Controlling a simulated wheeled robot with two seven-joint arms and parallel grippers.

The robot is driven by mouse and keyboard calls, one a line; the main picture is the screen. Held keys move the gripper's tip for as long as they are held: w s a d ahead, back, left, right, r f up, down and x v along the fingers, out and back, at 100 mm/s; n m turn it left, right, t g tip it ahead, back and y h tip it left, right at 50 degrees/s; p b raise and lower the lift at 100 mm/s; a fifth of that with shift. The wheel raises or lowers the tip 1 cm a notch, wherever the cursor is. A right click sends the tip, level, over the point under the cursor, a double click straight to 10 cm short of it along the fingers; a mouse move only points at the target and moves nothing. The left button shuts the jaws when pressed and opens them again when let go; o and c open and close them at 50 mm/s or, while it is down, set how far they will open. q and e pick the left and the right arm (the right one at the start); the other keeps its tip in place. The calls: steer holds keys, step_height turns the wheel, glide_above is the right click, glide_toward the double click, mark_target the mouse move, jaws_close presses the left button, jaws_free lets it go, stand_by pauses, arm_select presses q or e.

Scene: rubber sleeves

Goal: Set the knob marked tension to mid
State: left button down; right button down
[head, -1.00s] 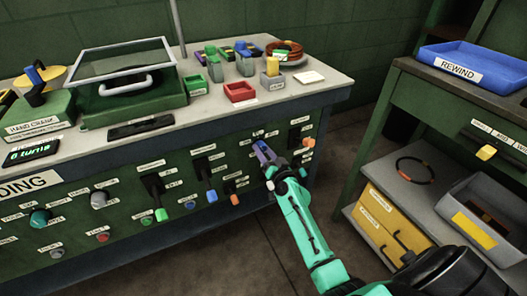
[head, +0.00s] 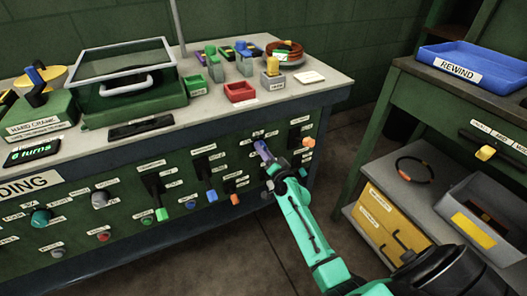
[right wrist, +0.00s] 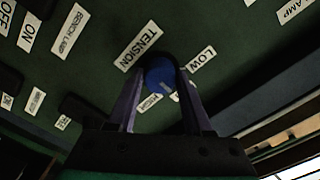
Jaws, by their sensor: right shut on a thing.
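The tension knob (right wrist: 161,78) is a round blue knob under the TENSION label (right wrist: 138,46) in the right wrist view. The LOW label (right wrist: 200,58) is at its upper right. Two more small labels sit below the knob, partly hidden by my fingers and too small to read surely. A pale mark on the knob seems to point to the lower right of that view. My right gripper (head: 262,147) reaches the panel's right part in the head view, its purple fingers shut on the knob from both sides. My left gripper is not in view.
Black levers (head: 205,175) and an orange-tipped switch (head: 308,143) flank my gripper on the panel. A green shelf unit (head: 400,100) with a blue REWIND tray (head: 475,68) stands at the right. Floor between them is clear.

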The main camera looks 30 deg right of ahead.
steer(key=shift+c, duration=1.6)
jaws_free()
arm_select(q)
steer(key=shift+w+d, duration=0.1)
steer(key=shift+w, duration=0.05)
arm_select(e)
steer(key=s, duration=1.4)
steer(key=shift+s+a, duration=0.15)
steer(key=shift+s, duration=0.15)
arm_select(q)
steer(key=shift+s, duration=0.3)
arm_select(e)
steer(key=shift+f, duration=0.1)
